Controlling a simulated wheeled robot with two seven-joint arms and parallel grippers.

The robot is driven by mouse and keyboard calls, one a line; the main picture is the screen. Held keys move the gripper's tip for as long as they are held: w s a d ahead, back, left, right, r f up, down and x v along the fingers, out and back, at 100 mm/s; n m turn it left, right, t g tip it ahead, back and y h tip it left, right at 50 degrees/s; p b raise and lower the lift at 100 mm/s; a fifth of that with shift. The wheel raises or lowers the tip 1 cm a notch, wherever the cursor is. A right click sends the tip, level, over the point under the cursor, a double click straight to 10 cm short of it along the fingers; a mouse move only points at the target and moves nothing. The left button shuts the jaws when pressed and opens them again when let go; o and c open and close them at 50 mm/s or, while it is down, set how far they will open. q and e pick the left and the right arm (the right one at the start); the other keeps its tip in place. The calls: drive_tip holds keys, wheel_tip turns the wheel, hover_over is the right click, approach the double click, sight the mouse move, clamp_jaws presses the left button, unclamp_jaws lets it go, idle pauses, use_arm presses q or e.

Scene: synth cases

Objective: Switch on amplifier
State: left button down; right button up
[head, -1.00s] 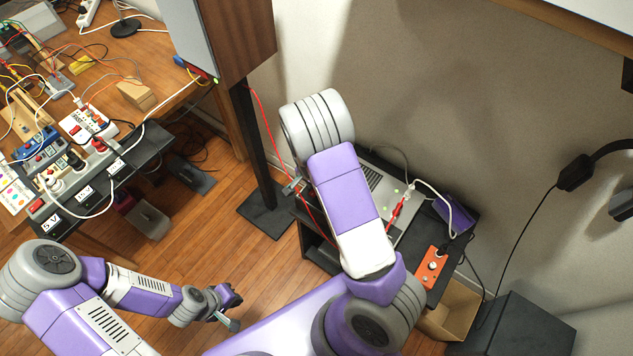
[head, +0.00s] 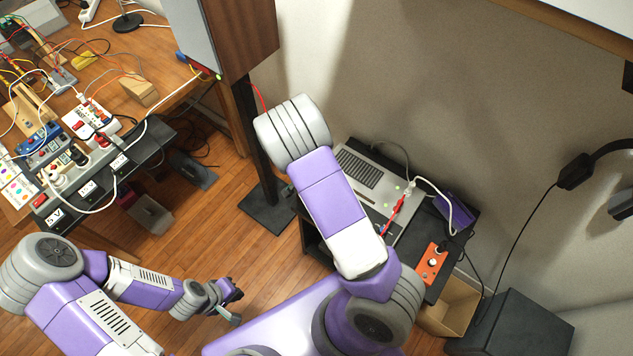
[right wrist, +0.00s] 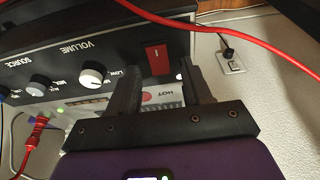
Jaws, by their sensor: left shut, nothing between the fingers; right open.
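The amplifier (head: 358,168) is a grey-topped box on a low black stand, partly covered by my right arm in the head view. In the right wrist view its black front panel (right wrist: 112,62) appears upside down, with a VOLUME knob (right wrist: 92,75), smaller knobs and a red rocker switch (right wrist: 158,58). My right gripper (right wrist: 165,70) is open and empty, its fingers either side of the switch in the picture. I cannot tell whether it touches the panel. The head view hides this gripper behind the arm. My left gripper (head: 237,294) is shut and empty above the floor.
A red plug (head: 397,212) stands on the amplifier's top; a red cable (right wrist: 215,30) crosses the wrist view. An orange switch box (head: 432,263) and purple item (head: 455,210) are on the stand. A post (head: 256,150) stands close left. A cluttered bench (head: 165,98) is farther left.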

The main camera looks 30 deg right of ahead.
drive_tip(key=p+v, duration=0.2)
drive_tip(key=v, duration=0.5)
drive_tip(key=shift+r+p, duration=0.25)
drive_tip(key=shift+p, duration=0.05)
